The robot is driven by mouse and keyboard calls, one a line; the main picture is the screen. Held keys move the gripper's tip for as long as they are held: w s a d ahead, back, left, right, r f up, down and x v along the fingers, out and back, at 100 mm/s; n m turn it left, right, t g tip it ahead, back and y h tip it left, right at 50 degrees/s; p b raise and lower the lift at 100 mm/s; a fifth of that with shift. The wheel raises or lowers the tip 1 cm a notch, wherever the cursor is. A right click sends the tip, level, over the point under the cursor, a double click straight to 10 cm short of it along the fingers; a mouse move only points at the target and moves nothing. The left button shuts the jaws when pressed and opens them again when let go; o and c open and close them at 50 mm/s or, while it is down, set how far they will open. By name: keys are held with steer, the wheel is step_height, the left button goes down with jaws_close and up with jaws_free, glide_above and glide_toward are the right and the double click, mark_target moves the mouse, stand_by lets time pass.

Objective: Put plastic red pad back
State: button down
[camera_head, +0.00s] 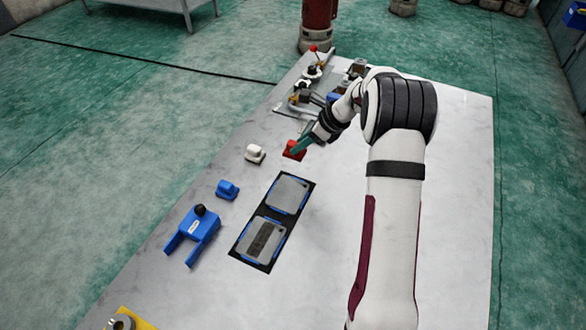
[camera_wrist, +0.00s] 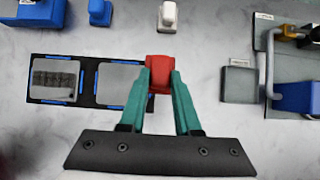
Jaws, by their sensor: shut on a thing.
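The red pad (camera_head: 293,150) is a small red plastic block near the left edge of the table, past the black two-slot plate in the head view. In the wrist view the red pad (camera_wrist: 160,70) sits between the tips of the two green fingers. My gripper (camera_head: 301,146) is shut on it, and the same gripper (camera_wrist: 161,82) shows from behind in the wrist view. The fingers hide part of the pad's sides. I cannot tell whether the pad touches the table or is slightly above it.
A white pad (camera_head: 255,153), a blue pad (camera_head: 228,190) and a blue forked part (camera_head: 196,236) stand in a row along the left edge. The black plate with two grey inserts (camera_head: 264,219) lies nearby. A fixture with a lever (camera_head: 311,72) stands at the far end.

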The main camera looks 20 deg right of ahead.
steer(key=w+a+f, duration=0.1)
steer(key=a, duration=0.3)
steer(key=w+a+f, duration=0.2)
steer(key=a, duration=0.3)
steer(key=w+a+f, duration=0.1)
steer(key=w+a, duration=0.1)
steer(key=a, duration=0.3)
steer(key=shift+a+f, duration=0.1)
steer(key=shift+f, duration=0.1)
steer(key=shift+w+a+f, duration=0.1)
steer(key=shift+f, duration=1)
steer(key=shift+w+a+f, duration=0.1)
steer(key=shift+f, duration=0.95)
steer(key=shift+f, duration=0.1)
steer(key=c, duration=0.6)
jaws_free()
